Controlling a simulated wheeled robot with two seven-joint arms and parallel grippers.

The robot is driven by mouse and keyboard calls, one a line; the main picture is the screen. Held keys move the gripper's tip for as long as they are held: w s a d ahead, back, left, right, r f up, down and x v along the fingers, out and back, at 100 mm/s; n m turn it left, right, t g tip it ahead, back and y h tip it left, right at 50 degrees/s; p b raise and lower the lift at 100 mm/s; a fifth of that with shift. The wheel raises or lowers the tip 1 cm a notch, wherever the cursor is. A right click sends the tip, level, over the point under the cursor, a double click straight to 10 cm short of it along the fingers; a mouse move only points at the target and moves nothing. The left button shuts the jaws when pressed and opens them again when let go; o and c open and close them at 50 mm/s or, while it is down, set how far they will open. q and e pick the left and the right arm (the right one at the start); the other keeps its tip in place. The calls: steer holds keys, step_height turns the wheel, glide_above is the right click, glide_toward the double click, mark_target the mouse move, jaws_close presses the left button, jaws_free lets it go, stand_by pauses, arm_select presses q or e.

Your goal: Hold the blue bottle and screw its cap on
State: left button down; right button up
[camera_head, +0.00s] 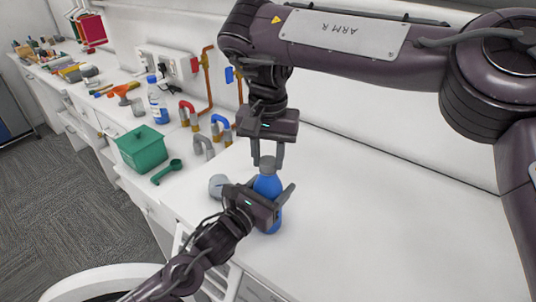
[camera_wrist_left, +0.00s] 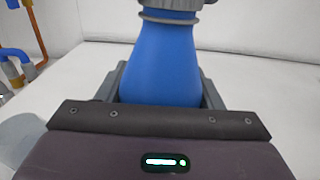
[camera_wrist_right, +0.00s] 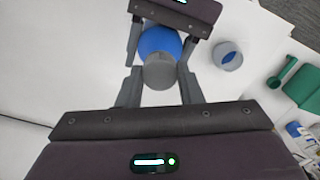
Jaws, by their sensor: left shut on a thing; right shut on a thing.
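The blue bottle (camera_head: 268,188) stands upright on the white counter with a grey cap (camera_head: 267,163) on its neck. My left gripper (camera_head: 273,200) is shut around the bottle's body from the front left; the left wrist view shows the blue body (camera_wrist_left: 160,65) between its fingers. My right gripper (camera_head: 267,155) points down from above, its fingers on either side of the cap. In the right wrist view the grey cap (camera_wrist_right: 159,72) sits between the right fingertips. Whether the cap is seated on the thread cannot be told.
A grey cup-like ring (camera_head: 218,185) lies on the counter just left of the bottle. The counter to the right is clear.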

steer(key=shift+w, duration=0.1)
steer(key=o, duration=0.9)
steer(key=shift+o, duration=0.2)
steer(key=shift+r, duration=2.25)
steer(key=shift+c, duration=0.2)
